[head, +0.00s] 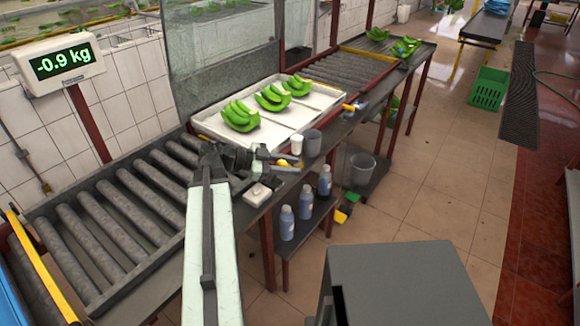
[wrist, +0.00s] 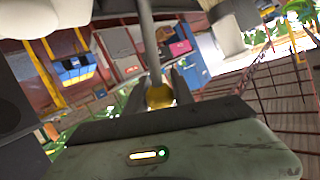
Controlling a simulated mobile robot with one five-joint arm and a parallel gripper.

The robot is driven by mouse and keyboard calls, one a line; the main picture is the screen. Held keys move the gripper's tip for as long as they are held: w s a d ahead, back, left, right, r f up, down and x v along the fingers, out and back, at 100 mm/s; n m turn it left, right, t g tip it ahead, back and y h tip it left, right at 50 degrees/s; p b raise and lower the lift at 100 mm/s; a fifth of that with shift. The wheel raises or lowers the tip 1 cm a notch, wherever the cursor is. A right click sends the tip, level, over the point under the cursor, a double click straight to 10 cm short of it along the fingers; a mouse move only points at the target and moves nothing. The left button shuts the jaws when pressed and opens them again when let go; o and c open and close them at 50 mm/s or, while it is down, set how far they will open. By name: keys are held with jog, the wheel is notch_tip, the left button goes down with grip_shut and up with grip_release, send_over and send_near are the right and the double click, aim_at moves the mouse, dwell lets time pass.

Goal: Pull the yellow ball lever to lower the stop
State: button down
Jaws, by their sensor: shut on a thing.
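The yellow ball (wrist: 159,96) of the lever sits between the two dark fingers of my gripper (wrist: 157,92) in the wrist view. A grey rod (wrist: 148,40) runs from the ball to the picture's top edge. In the head view my gripper (head: 283,161) is at the bench's front edge, just right of the roller section, and a bit of the yellow ball (head: 283,163) shows at its fingers. The gripper is shut on the ball. I cannot make out the stop clearly in either view.
A white tray (head: 211,125) with green banana bunches lies behind my gripper. Rollers (head: 110,215) lie to the left. Blue bottles (head: 287,223) stand on the shelf below. The tiled floor to the right is mostly clear.

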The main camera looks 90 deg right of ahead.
jog(key=c, duration=1.1)
grip_release()
jog(key=shift+f, duration=0.15)
jog(key=shift+p+v, duration=1.3)
jog(key=shift+v, duration=2.6)
